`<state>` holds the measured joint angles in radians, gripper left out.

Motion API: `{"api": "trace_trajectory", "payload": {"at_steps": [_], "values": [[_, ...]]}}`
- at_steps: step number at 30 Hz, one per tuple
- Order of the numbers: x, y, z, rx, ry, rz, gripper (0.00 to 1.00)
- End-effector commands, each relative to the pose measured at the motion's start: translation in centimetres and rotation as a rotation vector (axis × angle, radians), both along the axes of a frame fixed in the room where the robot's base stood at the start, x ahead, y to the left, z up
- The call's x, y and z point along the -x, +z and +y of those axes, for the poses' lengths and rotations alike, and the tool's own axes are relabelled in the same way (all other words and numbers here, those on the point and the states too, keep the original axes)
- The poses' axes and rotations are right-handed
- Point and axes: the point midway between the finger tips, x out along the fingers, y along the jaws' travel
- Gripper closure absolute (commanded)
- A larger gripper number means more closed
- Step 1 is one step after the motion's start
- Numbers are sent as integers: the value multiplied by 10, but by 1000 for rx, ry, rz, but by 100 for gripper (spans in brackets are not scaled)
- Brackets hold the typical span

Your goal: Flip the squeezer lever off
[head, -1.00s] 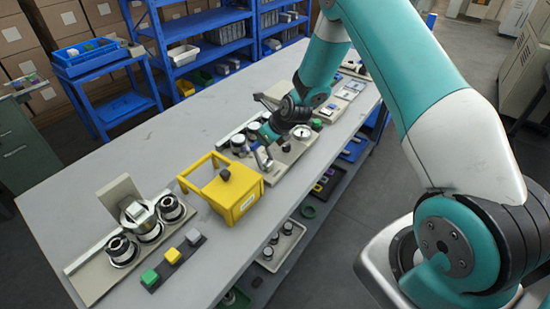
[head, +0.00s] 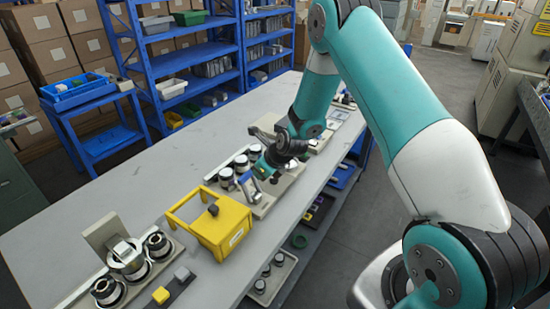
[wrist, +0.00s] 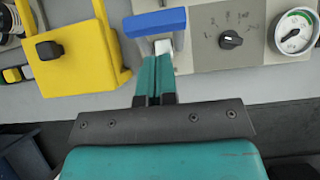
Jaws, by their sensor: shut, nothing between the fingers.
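A lever with a blue bar-shaped grip (wrist: 155,22) and a pale metal stem (wrist: 163,46) stands in front of a light grey panel in the wrist view. It looks like the squeezer lever. In the head view its blue grip (head: 245,178) shows small beside the yellow frame. My gripper (wrist: 157,58) is shut and empty. Its teal fingertips are just below the blue grip in the wrist picture, at the stem; I cannot tell whether they touch it. In the head view my gripper (head: 264,168) is over the machine, close to the lever.
A yellow guard frame (wrist: 80,75) with a black knob (wrist: 49,50) stands left of the lever. A black rotary knob (wrist: 231,40) and a round gauge (wrist: 295,32) are to the right. Rollers (head: 128,256) stand at the near left of the grey table (head: 120,190).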

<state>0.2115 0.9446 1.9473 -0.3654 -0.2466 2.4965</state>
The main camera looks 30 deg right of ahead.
Motion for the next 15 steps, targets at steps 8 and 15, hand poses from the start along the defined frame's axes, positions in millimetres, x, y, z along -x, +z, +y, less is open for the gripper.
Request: {"api": "trace_trajectory", "payload": {"at_steps": [8,15], "values": [[22,56,-11,0,-2,-6,100],[34,86,-16,-1,-1,-3,100]]}}
